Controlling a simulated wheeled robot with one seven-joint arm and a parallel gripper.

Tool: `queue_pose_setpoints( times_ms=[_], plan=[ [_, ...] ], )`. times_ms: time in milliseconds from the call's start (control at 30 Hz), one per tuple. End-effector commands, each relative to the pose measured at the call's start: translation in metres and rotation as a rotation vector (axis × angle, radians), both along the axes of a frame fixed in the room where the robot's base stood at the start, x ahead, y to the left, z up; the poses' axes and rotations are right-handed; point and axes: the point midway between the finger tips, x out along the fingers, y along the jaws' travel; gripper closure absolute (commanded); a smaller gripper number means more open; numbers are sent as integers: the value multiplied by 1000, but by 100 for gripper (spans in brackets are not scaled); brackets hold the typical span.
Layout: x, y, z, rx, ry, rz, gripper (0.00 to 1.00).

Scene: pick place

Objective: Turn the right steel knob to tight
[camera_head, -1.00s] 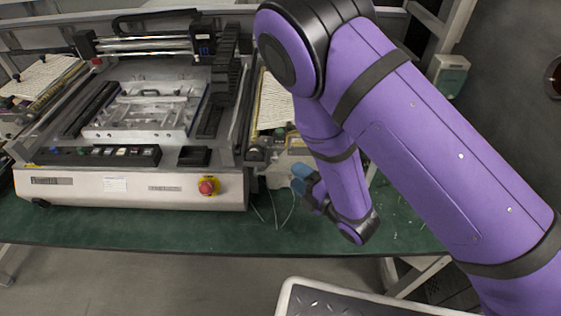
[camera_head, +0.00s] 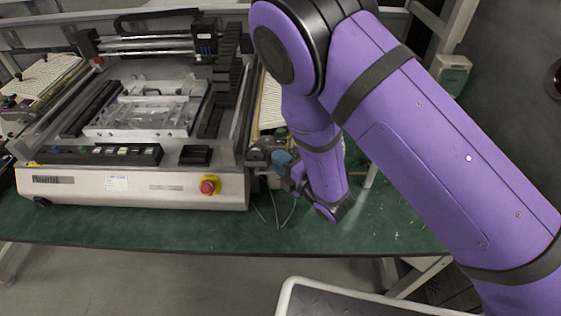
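My purple arm reaches down from the right. My gripper (camera_head: 283,159), with blue fingertips, is beside the right end of the steel machine (camera_head: 130,187), just above the green table. Small metal parts (camera_head: 257,156) show at the machine's right side, immediately left of the fingertips. The right steel knob cannot be told apart clearly there, and the gripper and forearm hide part of that area. I cannot tell whether the fingertips touch anything or how far apart they are.
A red and yellow emergency button (camera_head: 209,185) is on the machine's front, left of my gripper. Thin wires hang over the green table (camera_head: 215,228) below the gripper. A dark-topped tray with a white rim (camera_head: 288,287) is at the bottom. The front table strip is clear.

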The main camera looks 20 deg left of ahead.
Motion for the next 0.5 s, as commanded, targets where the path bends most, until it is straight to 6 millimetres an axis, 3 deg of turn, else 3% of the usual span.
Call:
queue_pose_setpoints(
  times_ms=[67,500],
  plan=[
    [0,0,0,0,0,0,96],
    [0,0,-2,131,31,-1,96]
  ],
)
